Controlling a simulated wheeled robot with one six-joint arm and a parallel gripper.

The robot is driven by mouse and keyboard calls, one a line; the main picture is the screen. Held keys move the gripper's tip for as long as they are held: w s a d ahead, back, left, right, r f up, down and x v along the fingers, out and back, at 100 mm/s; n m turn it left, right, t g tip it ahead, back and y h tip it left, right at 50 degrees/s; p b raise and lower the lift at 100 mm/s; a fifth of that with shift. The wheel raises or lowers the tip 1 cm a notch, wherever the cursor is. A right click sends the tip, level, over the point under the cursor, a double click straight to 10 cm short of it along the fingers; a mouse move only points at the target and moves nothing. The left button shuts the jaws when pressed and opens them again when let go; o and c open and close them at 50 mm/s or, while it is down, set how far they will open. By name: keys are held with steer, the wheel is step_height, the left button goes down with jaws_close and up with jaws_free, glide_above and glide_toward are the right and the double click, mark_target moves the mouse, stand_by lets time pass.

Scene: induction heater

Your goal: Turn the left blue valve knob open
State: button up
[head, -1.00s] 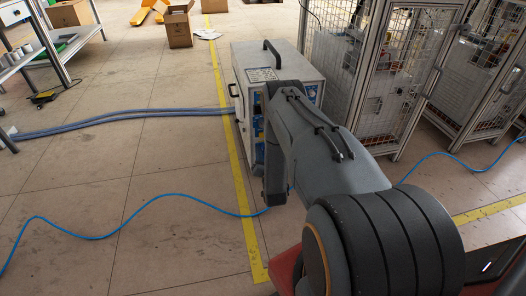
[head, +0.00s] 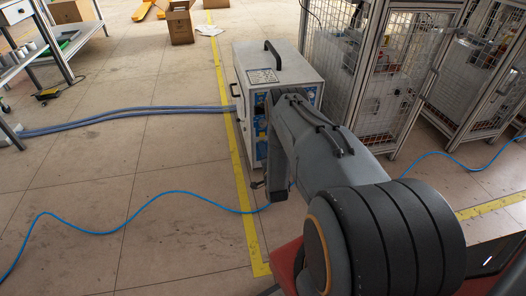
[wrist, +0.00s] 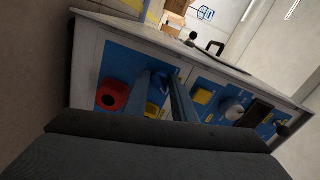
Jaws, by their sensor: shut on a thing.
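The induction heater (head: 284,62) is a white box cabinet with a black top handle. My arm covers much of its front in the head view, and my gripper is hidden there. In the wrist view the blue front panel (wrist: 122,66) appears tilted. My gripper (wrist: 160,76) reaches the panel with its two fingers on either side of a blue knob (wrist: 159,80), shut on it. The fingers partly hide the knob, so its turn angle cannot be told. A red knob (wrist: 112,95) is to its left, and a yellow part (wrist: 152,110) shows between the fingers.
Right of my fingers on the panel are a yellow part (wrist: 203,96), a pale round knob (wrist: 232,108) and a black knob (wrist: 283,128). Fenced cages (head: 385,75) stand close right of the heater. Blue hoses (head: 120,115) and a blue cable (head: 150,199) cross the floor at left.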

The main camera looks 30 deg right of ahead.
steer(key=shift+s+a+m, duration=0.1)
steer(key=shift+m, duration=0.5)
steer(key=o, duration=1)
steer(key=shift+o, duration=0.2)
steer(key=p+v, duration=0.2)
steer(key=v, duration=0.5)
steer(key=shift+s+p, duration=0.35)
steer(key=shift+p, duration=0.05)
steer(key=shift+a, duration=0.1)
